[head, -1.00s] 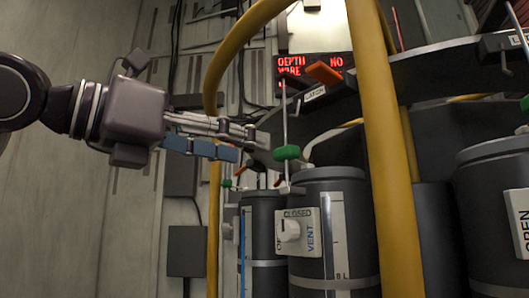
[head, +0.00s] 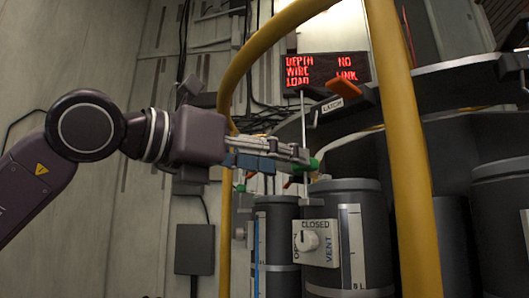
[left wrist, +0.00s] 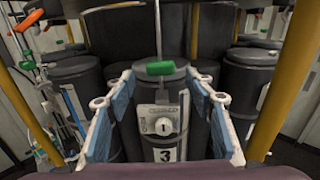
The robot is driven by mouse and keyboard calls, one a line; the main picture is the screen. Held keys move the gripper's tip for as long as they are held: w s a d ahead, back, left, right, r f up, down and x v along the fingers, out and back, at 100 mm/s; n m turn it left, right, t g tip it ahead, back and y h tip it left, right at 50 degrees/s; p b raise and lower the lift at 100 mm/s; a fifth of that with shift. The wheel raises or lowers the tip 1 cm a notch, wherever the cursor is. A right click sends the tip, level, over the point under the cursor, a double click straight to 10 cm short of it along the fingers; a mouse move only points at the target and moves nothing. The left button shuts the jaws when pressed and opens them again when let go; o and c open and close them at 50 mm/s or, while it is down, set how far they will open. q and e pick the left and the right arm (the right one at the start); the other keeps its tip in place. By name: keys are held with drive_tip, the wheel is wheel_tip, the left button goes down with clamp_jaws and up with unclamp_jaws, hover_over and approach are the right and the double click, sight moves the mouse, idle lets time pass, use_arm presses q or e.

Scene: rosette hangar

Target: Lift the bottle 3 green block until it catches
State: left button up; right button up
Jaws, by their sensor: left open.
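The green block (head: 314,164) hangs on a thin vertical rod above bottle 3 (head: 345,225); in the head view my gripper partly hides it. The left wrist view shows the block (left wrist: 160,68) whole, in front of the dark lid of bottle 3 (left wrist: 145,90), which bears a "3" label. My left gripper (head: 300,158) reaches in from the left at the block's height. In the left wrist view my left gripper (left wrist: 161,82) is open, with one finger on each side of the block's line and clear space between. My right gripper is not in view.
A yellow rail (head: 400,160) stands right of the bottle. An orange latch handle (head: 336,109) sits above the block. A vent dial (head: 310,241) is on the bottle's front. Another dark bottle (head: 500,220) stands at the right. A red-lettered display (head: 325,70) hangs behind.

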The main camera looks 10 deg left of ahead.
use_arm(q)
drive_tip(key=p+x, duration=0.1)
drive_tip(key=x, duration=0.4)
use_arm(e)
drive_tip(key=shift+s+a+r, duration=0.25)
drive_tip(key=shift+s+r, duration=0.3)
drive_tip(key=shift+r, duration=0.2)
